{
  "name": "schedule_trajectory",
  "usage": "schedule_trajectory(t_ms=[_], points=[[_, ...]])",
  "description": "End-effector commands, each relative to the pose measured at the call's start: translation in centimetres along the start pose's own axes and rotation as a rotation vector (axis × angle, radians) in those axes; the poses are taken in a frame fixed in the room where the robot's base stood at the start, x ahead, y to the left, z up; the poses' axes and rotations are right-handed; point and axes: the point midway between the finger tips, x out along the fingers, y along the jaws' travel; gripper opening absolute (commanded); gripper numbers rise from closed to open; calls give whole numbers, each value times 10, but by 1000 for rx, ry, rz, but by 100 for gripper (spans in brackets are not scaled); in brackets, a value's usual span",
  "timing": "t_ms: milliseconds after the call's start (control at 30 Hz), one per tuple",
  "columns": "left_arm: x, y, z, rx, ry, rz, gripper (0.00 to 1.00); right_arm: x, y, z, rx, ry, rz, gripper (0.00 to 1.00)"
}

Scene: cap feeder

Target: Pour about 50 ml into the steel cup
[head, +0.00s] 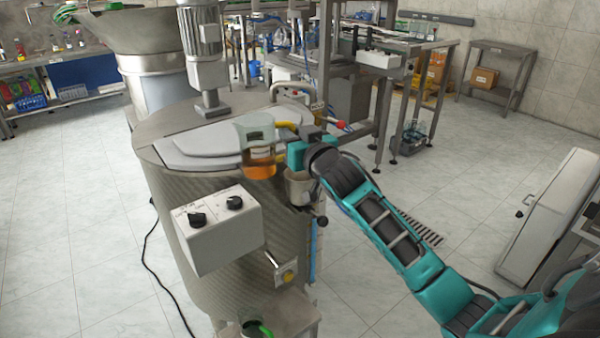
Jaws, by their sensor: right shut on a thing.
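A clear beaker (258,165) with amber liquid in its lower part is beside the tank lid, roughly upright. My right gripper (289,150) is at the beaker's right side, shut on it; the fingers are small and partly hidden. A grey metal cup (299,189), which looks like the steel cup, shows just below my right gripper, at the tank's right side. The gripper and wrist cover part of its top, and its inside is hidden. The beaker is to the left of the cup and higher in the picture. My left gripper is not in view.
A big steel tank (170,180) with a motor (200,35) on its lid fills the centre. A white control box (218,230) with two black knobs juts from its front. A valve (286,272) sticks out lower down. Open tiled floor lies to the left.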

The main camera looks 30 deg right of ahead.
Motion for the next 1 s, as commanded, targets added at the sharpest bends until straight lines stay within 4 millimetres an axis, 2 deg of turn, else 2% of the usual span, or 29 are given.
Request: schedule_trajectory(t_ms=[333,1000], points=[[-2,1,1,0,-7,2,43,3,8,3,130,-41,2,0],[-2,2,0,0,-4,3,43,10,30,27,544,-182,2,0]])
